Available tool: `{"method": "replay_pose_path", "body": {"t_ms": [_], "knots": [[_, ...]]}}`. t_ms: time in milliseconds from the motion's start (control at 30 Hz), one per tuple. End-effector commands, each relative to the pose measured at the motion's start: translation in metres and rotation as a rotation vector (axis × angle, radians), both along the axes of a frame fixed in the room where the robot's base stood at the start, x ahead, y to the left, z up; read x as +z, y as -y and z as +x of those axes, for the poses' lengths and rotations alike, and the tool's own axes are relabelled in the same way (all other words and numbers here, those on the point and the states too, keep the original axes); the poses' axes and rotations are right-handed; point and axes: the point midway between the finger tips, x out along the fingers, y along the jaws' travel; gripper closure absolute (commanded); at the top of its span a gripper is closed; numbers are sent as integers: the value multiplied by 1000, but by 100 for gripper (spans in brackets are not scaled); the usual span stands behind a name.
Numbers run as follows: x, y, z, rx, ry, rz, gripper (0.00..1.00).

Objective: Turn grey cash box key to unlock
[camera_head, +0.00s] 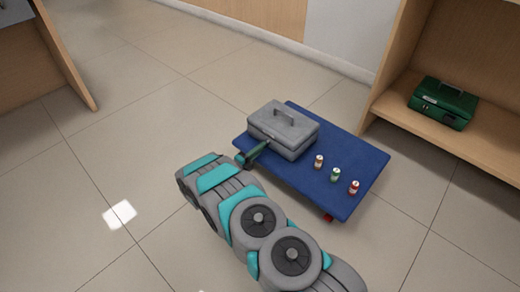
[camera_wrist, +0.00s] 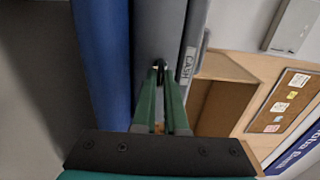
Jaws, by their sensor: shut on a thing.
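The grey cash box (camera_head: 283,128) has its lid down and a handle on top. It sits on the left part of a blue platform (camera_head: 350,172). My gripper (camera_head: 255,154) is at the front face of the box. In the wrist view, the fingers of my gripper (camera_wrist: 160,75) come together at a small dark piece on the grey box front (camera_wrist: 155,35), which I take to be the key; the fingertips largely hide it. I cannot tell how far the key is turned.
Several small items stand on the blue platform: a tan-topped roll (camera_head: 318,162), a green one (camera_head: 335,174) and a red one (camera_head: 353,187). A green cash box (camera_head: 443,103) is on the wooden shelf (camera_head: 450,138) at right. The tiled floor at left is clear.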

Motion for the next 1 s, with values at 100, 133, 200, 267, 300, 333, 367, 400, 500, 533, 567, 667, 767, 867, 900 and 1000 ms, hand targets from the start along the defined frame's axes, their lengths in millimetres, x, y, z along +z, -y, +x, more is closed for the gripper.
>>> {"method": "replay_pose_path", "body": {"t_ms": [100, 133, 200, 267, 300, 333, 367, 400, 500, 533, 567, 667, 767, 867, 900, 1000], "knots": [[-1, 1, 0, -1, 8, 12, 100], [-1, 1, 0, -1, 10, 14, 100], [-1, 1, 0, -1, 12, 16, 100], [-1, 1, 0, -1, 12, 17, 100], [-1, 1, 0, -1, 11, 18, 100], [-1, 1, 0, -1, 11, 18, 100], [-1, 1, 0, -1, 11, 18, 100], [-1, 1, 0, -1, 11, 18, 100], [-1, 1, 0, -1, 11, 18, 100], [-1, 1, 0, -1, 11, 18, 100], [-1, 1, 0, -1, 11, 18, 87], [-1, 1, 0, -1, 12, 17, 76], [-1, 0, 0, -1, 12, 17, 64], [0, 0, 0, -1, 12, 17, 60], [0, 0, 0, 0, 12, 17, 60], [0, 0, 0, 0, 12, 17, 60]]}}
